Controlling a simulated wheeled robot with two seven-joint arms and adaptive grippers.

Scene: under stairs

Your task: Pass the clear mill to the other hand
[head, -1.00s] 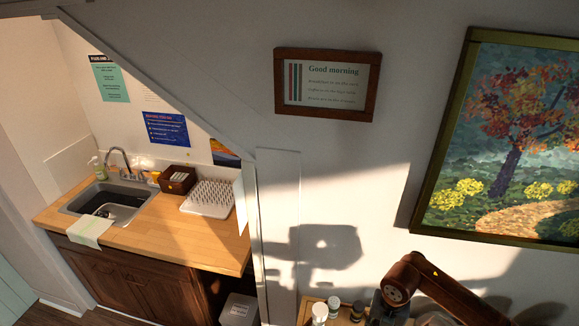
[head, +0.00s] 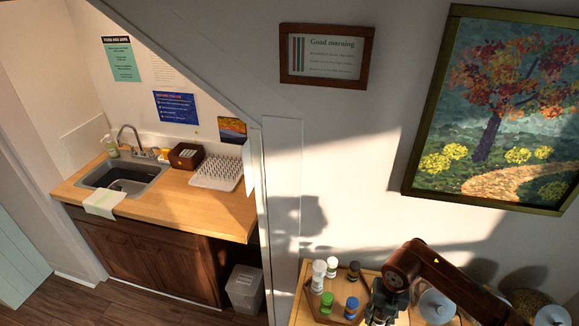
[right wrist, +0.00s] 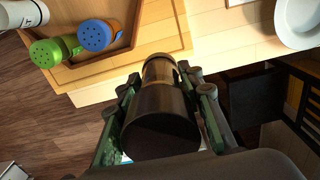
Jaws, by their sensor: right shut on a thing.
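My right gripper (head: 378,318) is at the bottom of the head view, just right of the tray of shakers. In the right wrist view, its two fingers (right wrist: 160,95) are closed around a mill (right wrist: 162,122) with a dark, rounded end towards the camera and a narrower brownish part beyond. The mill is not distinguishable in the head view. My left gripper is in neither view.
A wooden tray (head: 311,302) on a light wood top holds several shakers, including a green one (head: 326,301) and a blue one (head: 351,306). A sink counter (head: 190,205) is at left.

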